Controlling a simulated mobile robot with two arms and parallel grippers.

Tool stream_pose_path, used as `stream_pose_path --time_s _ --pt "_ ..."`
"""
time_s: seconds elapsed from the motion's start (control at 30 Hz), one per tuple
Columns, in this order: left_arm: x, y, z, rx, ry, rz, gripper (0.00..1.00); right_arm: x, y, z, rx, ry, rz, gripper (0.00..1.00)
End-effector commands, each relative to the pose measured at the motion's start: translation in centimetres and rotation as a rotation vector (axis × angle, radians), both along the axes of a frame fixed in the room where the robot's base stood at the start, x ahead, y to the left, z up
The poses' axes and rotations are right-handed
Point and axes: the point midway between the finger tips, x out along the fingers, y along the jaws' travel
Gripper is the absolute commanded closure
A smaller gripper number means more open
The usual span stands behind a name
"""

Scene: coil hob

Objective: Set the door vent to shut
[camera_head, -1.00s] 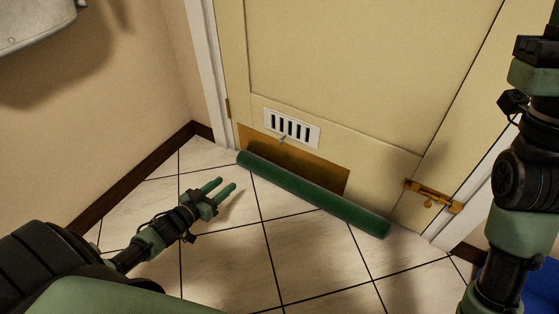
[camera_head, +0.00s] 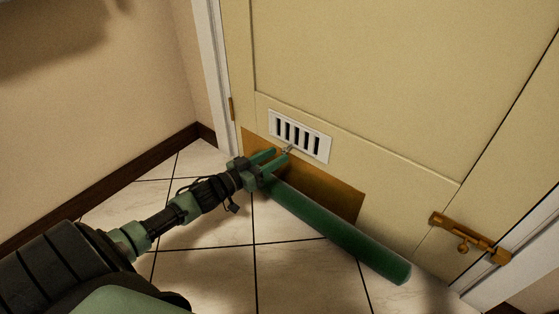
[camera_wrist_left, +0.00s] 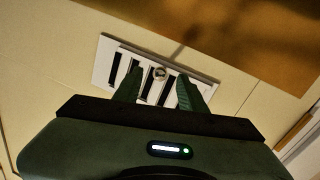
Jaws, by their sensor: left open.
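The door vent (camera_head: 300,136) is a white plate with several dark upright slots, low on the cream door. A small metal knob (camera_head: 288,149) sticks out at its lower edge. My left gripper (camera_head: 281,157) is open, with its two green fingers reaching toward the knob. In the left wrist view the vent (camera_wrist_left: 103,62) lies beyond the fingers, and the knob (camera_wrist_left: 160,73) appears between the two fingertips (camera_wrist_left: 157,84). I cannot tell whether the fingers touch it. The slots look dark, so the vent appears open. My right gripper is out of view.
A green draught roll (camera_head: 340,228) lies on the tiled floor along the door's foot, under my left gripper. A brass kick plate (camera_head: 335,188) is below the vent. A brass bolt (camera_head: 468,238) is at the right door edge. Bare tiles (camera_head: 215,260) are at the front.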

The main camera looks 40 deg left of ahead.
Motion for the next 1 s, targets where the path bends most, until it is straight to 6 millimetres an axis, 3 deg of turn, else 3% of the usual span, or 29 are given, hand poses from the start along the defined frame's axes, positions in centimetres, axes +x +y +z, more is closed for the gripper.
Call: stream_pose_path --time_s 0.03,0.2,0.47,0.63,1.0 --pt "0.7 -0.2 -0.3 0.001 -0.003 -0.001 0.59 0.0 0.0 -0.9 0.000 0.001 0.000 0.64" --pt "1.8 -0.5 -0.1 0.000 0.000 0.001 0.59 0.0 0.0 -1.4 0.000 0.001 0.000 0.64" --pt "1.9 -0.5 0.0 0.000 0.001 0.001 0.59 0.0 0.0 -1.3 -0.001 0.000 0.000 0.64" --pt "1.9 -0.5 0.0 0.000 0.001 0.001 1.00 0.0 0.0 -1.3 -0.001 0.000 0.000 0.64" --pt "1.9 -0.5 0.0 0.000 0.001 0.001 1.00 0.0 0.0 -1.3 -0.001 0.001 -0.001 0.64"
